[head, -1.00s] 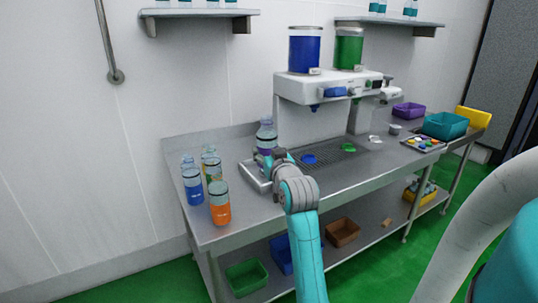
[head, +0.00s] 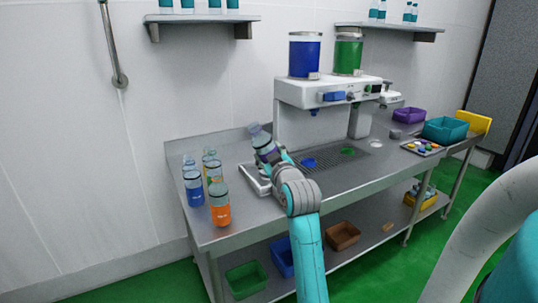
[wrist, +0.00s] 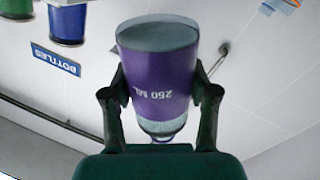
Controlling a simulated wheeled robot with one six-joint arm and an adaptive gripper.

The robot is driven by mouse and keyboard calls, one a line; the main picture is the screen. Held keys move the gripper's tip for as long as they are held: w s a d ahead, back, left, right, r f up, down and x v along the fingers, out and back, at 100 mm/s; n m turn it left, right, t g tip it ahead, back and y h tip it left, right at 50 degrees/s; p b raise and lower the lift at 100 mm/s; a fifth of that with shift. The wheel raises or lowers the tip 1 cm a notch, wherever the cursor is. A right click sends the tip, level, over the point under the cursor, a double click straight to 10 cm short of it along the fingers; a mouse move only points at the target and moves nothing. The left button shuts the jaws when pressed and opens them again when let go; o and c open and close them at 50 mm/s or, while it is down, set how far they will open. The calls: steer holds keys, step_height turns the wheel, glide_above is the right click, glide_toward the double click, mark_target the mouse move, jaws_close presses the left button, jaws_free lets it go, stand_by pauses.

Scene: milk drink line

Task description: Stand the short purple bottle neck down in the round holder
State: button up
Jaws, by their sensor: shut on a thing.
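The purple bottle (head: 264,144) is in my gripper (head: 276,158), above the left end of the metal table in the head view. The wide base faces the top of that picture and the neck the bottom. I cannot tell which is the round holder.
Bottles with blue (head: 194,188) and orange (head: 219,205) contents stand at the table's left end, with others behind. A metal tray (head: 254,180) lies below my gripper. The drink dispenser (head: 330,93) stands at the back. Bins and a palette are on the right.

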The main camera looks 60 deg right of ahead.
steer(key=shift+n, duration=0.4)
steer(key=n, duration=0.3)
steer(key=shift+n, duration=1.5)
steer(key=shift+n, duration=1)
steer(key=n, duration=0.4)
